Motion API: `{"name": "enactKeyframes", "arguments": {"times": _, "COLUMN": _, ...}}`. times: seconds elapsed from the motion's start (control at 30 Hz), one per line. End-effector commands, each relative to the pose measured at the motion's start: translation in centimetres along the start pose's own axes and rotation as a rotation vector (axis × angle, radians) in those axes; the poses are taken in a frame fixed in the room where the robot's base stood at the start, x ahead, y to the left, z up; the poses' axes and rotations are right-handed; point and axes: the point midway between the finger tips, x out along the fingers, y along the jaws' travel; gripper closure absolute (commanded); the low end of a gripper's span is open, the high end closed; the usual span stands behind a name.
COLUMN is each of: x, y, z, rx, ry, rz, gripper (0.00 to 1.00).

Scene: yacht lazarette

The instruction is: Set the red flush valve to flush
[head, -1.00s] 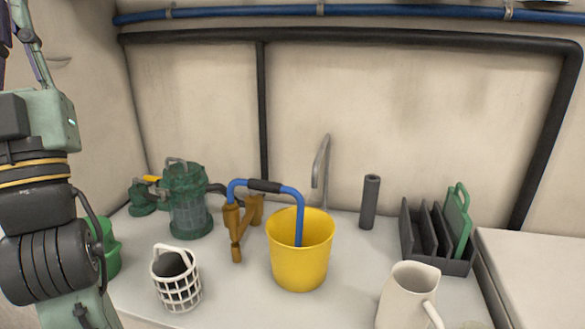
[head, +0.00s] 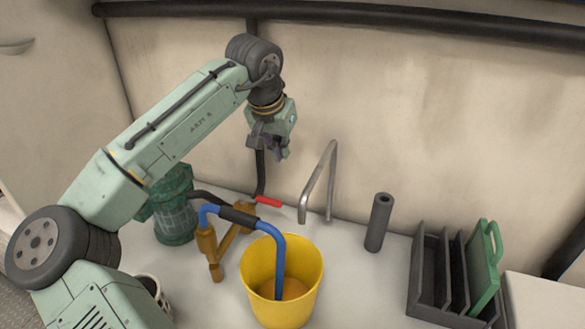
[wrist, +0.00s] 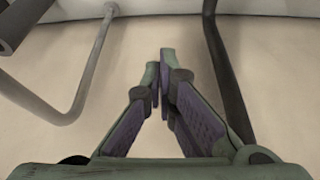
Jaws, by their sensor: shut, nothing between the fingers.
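The red flush valve's handle (head: 268,202) shows in the head view as a short red lever. It points right from a bronze pipe fitting (head: 243,214), behind the yellow bucket. A blue hose (head: 281,262) with a black sleeve runs from the bronze fittings into the bucket. My gripper (head: 278,153) is above and behind the red handle, apart from it, close to the wall. In the wrist view its fingers (wrist: 162,80) are shut with nothing between them. The red handle does not show in the wrist view.
The yellow bucket (head: 255,297) stands in front of the valve. A green strainer (head: 175,215) is left. A dark tube (head: 379,222) and rack (head: 430,280) stand right.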

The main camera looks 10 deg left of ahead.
Motion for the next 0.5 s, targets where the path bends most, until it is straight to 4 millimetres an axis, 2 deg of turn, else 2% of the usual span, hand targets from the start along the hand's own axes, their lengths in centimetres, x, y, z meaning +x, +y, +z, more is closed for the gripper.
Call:
{"name": "enactKeyframes", "arguments": {"times": 0.13, "x": 0.2, "y": -1.0, "z": 1.9, "rx": -0.037, "ry": -0.097, "rz": -0.009, "gripper": 1.00}}
{"name": "enactKeyframes", "arguments": {"times": 0.5, "x": 0.4, "y": -1.0, "z": 2.1, "rx": -0.038, "ry": -0.106, "rz": -0.007, "gripper": 1.00}}
